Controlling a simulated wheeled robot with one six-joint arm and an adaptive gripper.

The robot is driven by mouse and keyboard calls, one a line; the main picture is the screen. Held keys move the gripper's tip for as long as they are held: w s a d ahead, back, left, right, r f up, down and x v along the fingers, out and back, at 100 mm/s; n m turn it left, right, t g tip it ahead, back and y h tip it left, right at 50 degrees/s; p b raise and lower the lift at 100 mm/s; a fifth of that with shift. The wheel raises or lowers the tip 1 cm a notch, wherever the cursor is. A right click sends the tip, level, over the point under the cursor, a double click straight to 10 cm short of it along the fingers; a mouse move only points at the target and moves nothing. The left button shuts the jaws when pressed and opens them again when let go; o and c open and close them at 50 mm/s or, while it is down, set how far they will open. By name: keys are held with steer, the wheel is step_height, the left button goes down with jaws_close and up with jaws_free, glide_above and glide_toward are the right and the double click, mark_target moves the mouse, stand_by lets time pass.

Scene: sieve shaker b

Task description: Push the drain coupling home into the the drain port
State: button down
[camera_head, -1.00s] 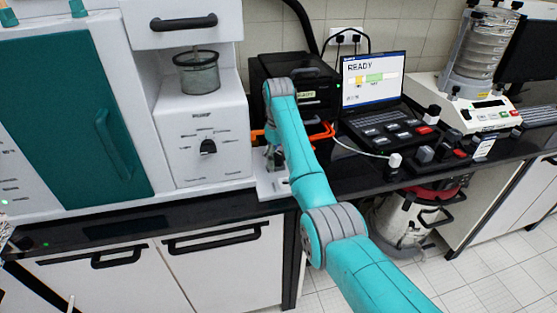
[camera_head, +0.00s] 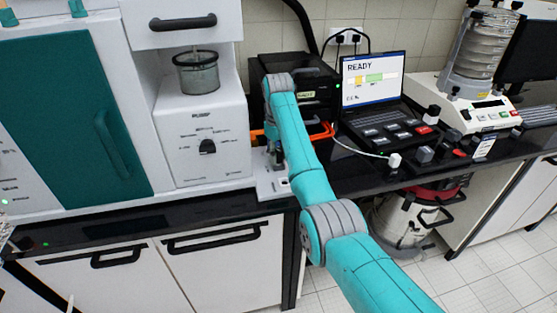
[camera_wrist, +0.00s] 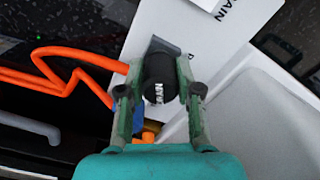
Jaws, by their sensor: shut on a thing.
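The coupling's far end meets or overlaps a dark grey block (camera_wrist: 163,44) on a white plate, apparently the drain port. I cannot tell how deep the coupling sits. A label ending in "AIN" lies on the plate above. In the head view my gripper (camera_head: 274,158) is low beside the white cabinet, partly hidden by my arm; the coupling is not distinct there.
An orange hose (camera_wrist: 75,80) loops left of the fingers.

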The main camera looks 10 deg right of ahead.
mark_target(278, 150)
steer(key=shift+r, duration=2.35)
steer(key=shift+r, duration=0.1)
steer(key=shift+r, duration=1.45)
